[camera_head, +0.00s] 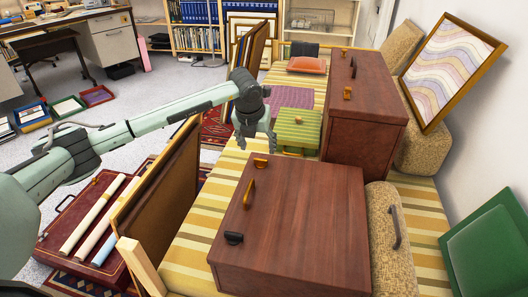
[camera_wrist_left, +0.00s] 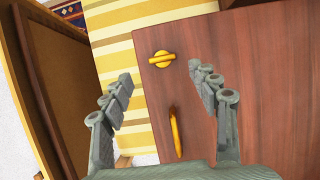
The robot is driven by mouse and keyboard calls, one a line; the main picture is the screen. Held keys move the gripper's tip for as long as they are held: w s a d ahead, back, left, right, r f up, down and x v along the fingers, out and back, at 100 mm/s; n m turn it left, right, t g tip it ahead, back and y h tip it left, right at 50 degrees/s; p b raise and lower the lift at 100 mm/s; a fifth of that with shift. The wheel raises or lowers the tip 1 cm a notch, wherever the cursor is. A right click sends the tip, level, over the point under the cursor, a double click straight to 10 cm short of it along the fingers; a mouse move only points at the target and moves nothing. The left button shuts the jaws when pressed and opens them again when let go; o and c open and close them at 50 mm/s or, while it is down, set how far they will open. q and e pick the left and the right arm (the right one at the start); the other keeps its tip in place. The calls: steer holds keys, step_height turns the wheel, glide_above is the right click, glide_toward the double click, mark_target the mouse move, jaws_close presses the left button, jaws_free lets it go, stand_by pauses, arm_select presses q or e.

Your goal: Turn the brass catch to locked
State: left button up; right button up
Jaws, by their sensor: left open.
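The brass catch (camera_head: 261,162) sits near the far left corner of the near reddish-brown wooden box's top. In the left wrist view the brass catch (camera_wrist_left: 161,58) is a round yellow base with a bar lying nearly crosswise. My left gripper (camera_head: 257,143) is above and just beyond it in the head view, fingers pointing down. In the left wrist view my left gripper (camera_wrist_left: 160,78) is open and empty, its fingers spread on either side of the catch's line, apart from it. I see no lock marking. My right gripper is not in view.
The wooden box (camera_head: 310,225) also bears a brass handle (camera_head: 249,194) and a black catch (camera_head: 234,238). A second cabinet (camera_head: 365,130) with brass fittings stands behind. A dark framed panel (camera_head: 165,190) leans to the left. A green cushion (camera_head: 297,128) lies beyond the box on the striped cloth.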

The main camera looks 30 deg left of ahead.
mark_target(261, 159)
arm_select(q)
steer(key=x, duration=0.7)
steer(key=shift+d+f, duration=0.1)
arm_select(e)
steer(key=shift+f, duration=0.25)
arm_select(q)
steer(key=shift+c, duration=0.3)
steer(key=c, duration=1.1)
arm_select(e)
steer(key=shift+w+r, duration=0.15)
